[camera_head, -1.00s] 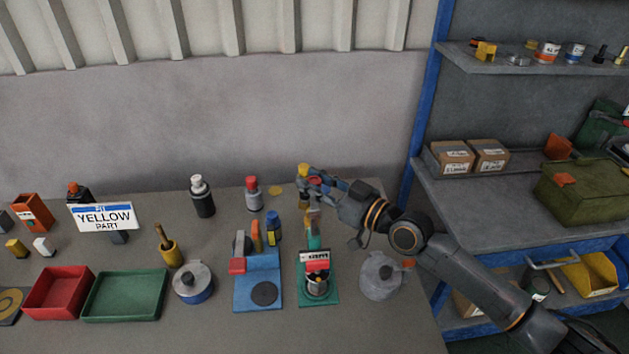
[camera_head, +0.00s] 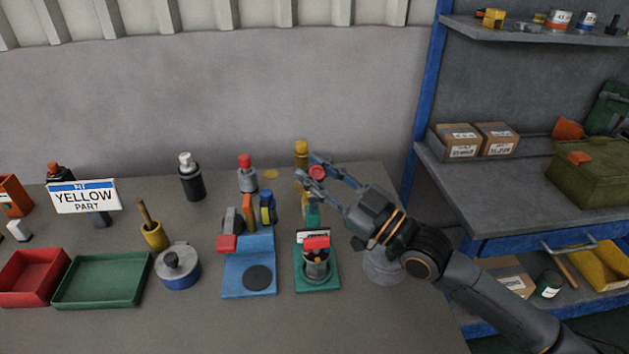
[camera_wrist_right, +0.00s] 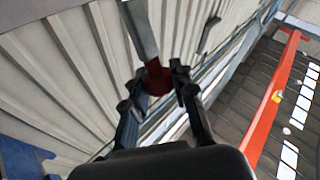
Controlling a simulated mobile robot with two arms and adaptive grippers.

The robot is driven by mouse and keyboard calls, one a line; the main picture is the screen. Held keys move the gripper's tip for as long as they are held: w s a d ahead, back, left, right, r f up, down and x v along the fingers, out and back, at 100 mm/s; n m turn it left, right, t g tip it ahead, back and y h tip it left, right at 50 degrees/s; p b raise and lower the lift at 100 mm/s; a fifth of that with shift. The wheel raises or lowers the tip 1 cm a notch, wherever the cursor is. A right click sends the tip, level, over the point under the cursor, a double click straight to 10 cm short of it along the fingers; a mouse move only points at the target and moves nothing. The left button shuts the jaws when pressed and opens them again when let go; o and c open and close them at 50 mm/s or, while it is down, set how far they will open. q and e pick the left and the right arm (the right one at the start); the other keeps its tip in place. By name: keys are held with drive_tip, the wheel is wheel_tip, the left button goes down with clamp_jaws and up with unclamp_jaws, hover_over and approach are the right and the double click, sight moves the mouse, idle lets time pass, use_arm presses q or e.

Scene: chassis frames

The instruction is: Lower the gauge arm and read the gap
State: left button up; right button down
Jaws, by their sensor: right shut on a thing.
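My right gripper (camera_head: 318,179) is raised above the back of the bench, with its fingers on either side of a red knob (camera_head: 317,172). In the right wrist view the red knob (camera_wrist_right: 157,79) sits between the two fingertips, and a grey bar (camera_wrist_right: 139,30) runs from it to the top edge. A teal stand (camera_head: 311,213) rises behind a green base (camera_head: 318,287). A dark cylindrical part (camera_head: 317,268) with a red piece above it stands on that base. How the bar joins the stand is hidden. My left gripper is not in view.
A blue fixture (camera_head: 236,285) stands left of the green base. A grey lidded pot (camera_head: 382,268) sits under my right arm. A yellow-topped bottle (camera_head: 301,152) stands behind the gripper. A "YELLOW PART" sign (camera_head: 84,197), red tray (camera_head: 32,275) and green tray (camera_head: 100,280) are left.

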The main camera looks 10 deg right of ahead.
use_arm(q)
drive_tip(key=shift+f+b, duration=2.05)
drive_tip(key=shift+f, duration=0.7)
use_arm(e)
drive_tip(key=shift+s+f+n+y, duration=0.45)
drive_tip(key=shift+s+n, duration=0.2)
drive_tip(key=shift+s, duration=0.05)
drive_tip(key=shift+s+f+n+y, duration=0.45)
drive_tip(key=shift+s+n, duration=0.2)
drive_tip(key=shift+s, duration=0.05)
drive_tip(key=c, duration=1.1)
unclamp_jaws()
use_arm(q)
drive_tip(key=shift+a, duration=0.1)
use_arm(e)
drive_tip(key=shift+o, duration=0.2)
drive_tip(key=v, duration=1.2)
drive_tip(key=shift+d, duration=0.1)
